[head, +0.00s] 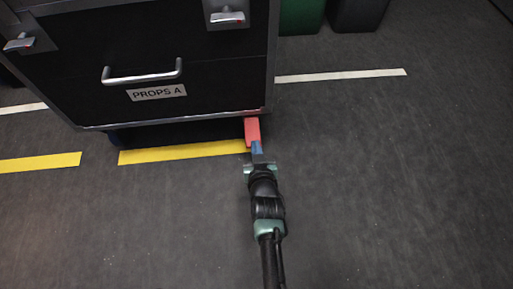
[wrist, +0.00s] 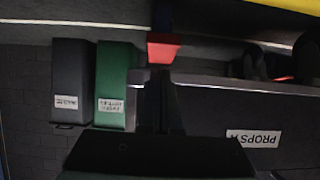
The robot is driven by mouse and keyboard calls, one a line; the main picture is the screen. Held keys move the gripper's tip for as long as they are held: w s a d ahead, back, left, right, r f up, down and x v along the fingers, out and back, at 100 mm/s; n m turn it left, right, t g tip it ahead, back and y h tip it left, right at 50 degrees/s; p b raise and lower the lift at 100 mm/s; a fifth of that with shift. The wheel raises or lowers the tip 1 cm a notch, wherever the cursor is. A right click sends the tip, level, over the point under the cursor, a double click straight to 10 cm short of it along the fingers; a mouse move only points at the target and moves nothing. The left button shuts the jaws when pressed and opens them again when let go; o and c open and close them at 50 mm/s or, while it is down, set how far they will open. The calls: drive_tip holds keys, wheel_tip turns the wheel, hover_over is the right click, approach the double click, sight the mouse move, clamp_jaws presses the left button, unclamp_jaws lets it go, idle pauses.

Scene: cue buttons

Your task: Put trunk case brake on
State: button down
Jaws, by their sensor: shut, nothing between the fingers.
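The trunk case (head: 190,60) is a black road case with metal edges and a "PROPS A" label (head: 157,92). A red pedal (head: 252,130) sticks out low at its front right corner, with a blue piece (head: 257,148) at its near end. I take the red pedal to be the brake. My gripper (head: 258,160) is shut and empty, right by the blue piece; I cannot tell whether it touches. The wrist view is upside down and shows the red pedal (wrist: 163,48), the blue piece (wrist: 162,15) and my dark gripper fingers (wrist: 157,90).
Yellow tape (head: 185,152) runs along the floor in front of the case. A green bin (head: 301,15) and a dark grey bin (head: 357,12) stand behind it to the right. A dark wheel (wrist: 253,62) shows under the case. Floor on the right is clear.

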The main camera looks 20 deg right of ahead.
drive_tip(key=s+a+p, duration=0.2)
drive_tip(key=s+p, duration=0.1)
drive_tip(key=s, duration=0.6)
drive_tip(key=shift+s+a, duration=0.4)
